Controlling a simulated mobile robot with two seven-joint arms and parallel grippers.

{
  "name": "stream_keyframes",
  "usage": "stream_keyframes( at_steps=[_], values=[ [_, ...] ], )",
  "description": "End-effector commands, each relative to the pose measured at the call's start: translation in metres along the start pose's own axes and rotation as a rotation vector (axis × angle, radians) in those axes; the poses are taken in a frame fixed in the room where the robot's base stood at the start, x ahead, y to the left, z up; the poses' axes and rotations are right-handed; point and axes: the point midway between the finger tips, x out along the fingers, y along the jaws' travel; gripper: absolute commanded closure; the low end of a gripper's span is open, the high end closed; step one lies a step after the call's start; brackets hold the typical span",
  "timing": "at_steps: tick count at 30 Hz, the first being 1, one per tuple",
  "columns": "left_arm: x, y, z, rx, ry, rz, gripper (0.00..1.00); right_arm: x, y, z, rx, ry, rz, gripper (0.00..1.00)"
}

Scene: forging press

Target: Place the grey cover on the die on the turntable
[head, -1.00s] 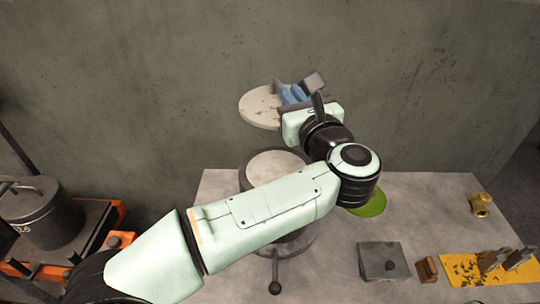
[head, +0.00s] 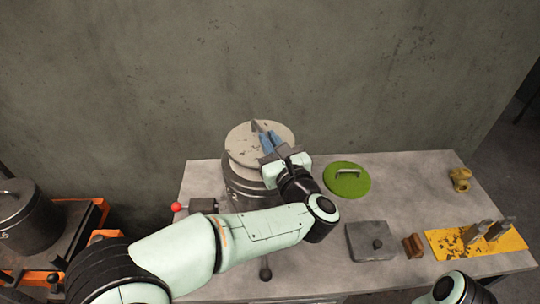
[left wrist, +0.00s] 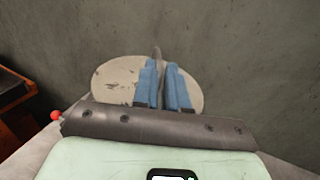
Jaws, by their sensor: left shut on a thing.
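The grey cover (head: 246,142) is a pale, chipped round disc with an upright handle. My left gripper (head: 268,139), with blue finger pads, is shut on that handle. The cover is over the dark round die (head: 240,188) on the turntable, at the back left of the table. It looks slightly shifted toward the back; I cannot tell whether it touches the die. In the left wrist view the cover (left wrist: 117,82) spreads out on both sides of the blue fingers (left wrist: 163,85). My forearm hides the front of the turntable. My right gripper is not in view.
A dark pot (head: 28,220) stands on an orange frame at left.

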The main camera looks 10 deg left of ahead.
Motion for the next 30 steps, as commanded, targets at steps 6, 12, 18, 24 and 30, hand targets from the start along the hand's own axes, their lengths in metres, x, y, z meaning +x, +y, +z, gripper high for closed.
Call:
stream_keyframes(
  at_steps=[6, 12, 18, 24, 30],
  values=[
    [0.000, 0.001, -0.025, 0.005, -0.004, -0.001, 1.00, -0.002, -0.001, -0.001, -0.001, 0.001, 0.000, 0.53],
    [0.000, 0.003, -0.042, 0.000, -0.004, 0.000, 1.00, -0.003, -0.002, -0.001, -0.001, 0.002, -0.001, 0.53],
    [0.000, 0.003, -0.042, -0.002, -0.004, 0.000, 1.00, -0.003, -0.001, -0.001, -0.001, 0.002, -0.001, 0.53],
    [-0.001, 0.004, -0.045, -0.001, -0.003, 0.000, 1.00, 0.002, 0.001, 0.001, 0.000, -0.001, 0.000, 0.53],
    [0.000, 0.003, -0.046, 0.002, 0.000, 0.000, 0.62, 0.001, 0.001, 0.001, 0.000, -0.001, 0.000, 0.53]
  ],
)
